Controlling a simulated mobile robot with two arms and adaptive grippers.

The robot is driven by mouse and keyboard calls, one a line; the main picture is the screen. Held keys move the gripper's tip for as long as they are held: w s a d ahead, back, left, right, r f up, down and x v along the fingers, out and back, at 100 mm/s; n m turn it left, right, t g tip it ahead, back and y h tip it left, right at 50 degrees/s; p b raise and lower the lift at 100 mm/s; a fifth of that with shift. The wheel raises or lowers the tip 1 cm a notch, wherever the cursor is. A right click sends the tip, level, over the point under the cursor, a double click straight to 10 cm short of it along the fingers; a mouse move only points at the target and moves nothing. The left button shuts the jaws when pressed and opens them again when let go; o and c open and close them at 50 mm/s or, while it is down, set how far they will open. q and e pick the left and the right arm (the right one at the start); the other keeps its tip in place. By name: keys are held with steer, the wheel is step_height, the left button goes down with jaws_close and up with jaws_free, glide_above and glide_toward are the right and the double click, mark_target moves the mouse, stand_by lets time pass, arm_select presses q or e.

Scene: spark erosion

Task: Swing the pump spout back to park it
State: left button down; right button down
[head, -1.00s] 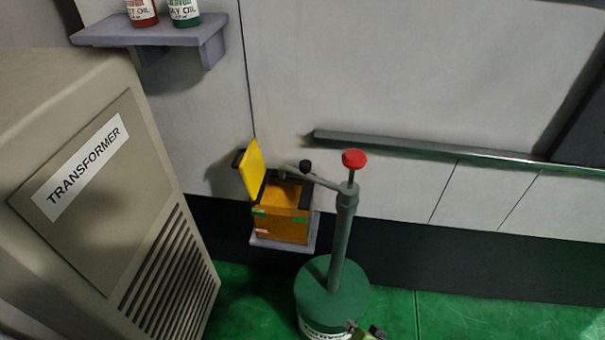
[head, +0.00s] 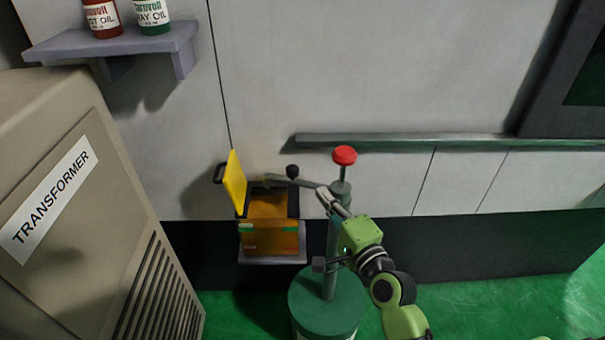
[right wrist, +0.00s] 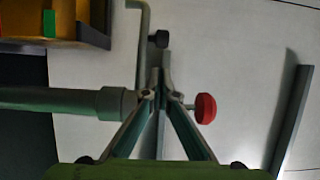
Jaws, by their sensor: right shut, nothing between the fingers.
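The pump has a green round base (head: 328,303), an upright column and a red knob (head: 344,155) on top. Its thin spout (head: 308,183) points left from the pump head, with its end over the open orange box (head: 268,239). A black knob (head: 292,171) shows beside the spout, and also in the right wrist view (right wrist: 160,38). My right gripper (head: 324,193) is shut and empty, its fingertips close to the pump head and spout. In the right wrist view the fingertips lie between the spout (right wrist: 145,50) and the red knob (right wrist: 205,108); contact is unclear. My left gripper is not in view.
The orange box has a raised yellow lid (head: 235,183) and sits on a small wall ledge. A beige transformer cabinet (head: 75,140) stands at left, below a shelf (head: 130,42) with two oil bottles. A rail (head: 420,141) runs along the wall. Green floor is clear at right.

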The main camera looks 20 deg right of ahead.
mark_target(304, 186)
steer(key=w+a+p, duration=0.1)
steer(key=w, duration=0.9)
steer(key=shift+a+f, duration=0.1)
steer(key=shift+a, duration=0.05)
